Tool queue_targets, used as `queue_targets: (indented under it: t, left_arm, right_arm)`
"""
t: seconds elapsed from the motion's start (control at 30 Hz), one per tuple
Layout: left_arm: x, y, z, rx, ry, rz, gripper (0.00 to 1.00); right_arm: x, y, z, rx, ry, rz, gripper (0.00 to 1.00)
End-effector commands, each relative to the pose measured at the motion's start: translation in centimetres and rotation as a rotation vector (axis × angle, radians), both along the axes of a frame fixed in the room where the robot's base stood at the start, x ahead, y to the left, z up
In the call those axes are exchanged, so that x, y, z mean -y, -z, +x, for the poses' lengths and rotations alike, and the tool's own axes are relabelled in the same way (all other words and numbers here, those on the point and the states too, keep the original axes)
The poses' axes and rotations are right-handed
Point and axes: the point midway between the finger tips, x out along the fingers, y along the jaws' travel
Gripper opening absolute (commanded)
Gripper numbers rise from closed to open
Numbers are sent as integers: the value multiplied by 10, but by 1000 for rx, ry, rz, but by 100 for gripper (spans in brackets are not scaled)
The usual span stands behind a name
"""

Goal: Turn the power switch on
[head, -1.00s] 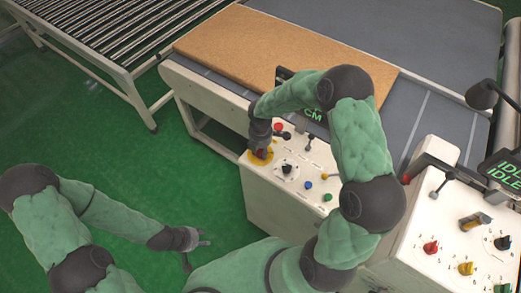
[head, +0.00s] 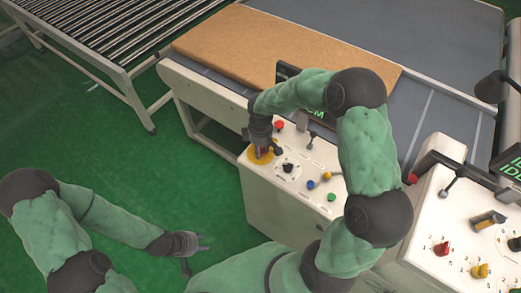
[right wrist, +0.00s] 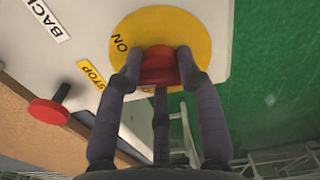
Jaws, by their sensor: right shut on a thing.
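The power switch is a red knob on a round yellow plate (right wrist: 190,30) marked ON, on the white control box below the conveyor. In the right wrist view the red knob (right wrist: 160,66) sits between the fingers of my right gripper (right wrist: 158,75), which touch it from both sides. In the head view the yellow plate (head: 266,157) is partly hidden by my right gripper (head: 262,150). My left gripper (head: 195,257) is open and empty over the green floor, away from the box.
Beside the switch are a black dial (head: 288,168), a red button (head: 279,125), small levers and coloured buttons. A brown mattress (head: 285,48) lies on the grey conveyor. A second control box (head: 447,225) stands at the right. A roller table (head: 120,45) is at the back left.

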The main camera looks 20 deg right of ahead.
Motion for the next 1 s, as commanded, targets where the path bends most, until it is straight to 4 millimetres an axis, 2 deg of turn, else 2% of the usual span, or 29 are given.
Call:
queue_targets:
  t: [0.5, 0.7, 1.0]
  left_arm:
    - [0, 22, 0, 0, 0, 0, 40]
    - [0, 27, 0, 0, 0, 0, 40]
    - [0, 29, 0, 0, 0, 0, 40]
  right_arm:
    - [1, 0, 1, 4, 442, 0, 4]
    - [1, -1, 1, 5, 546, -1, 4]
    - [1, -1, 1, 5, 614, -1, 4]
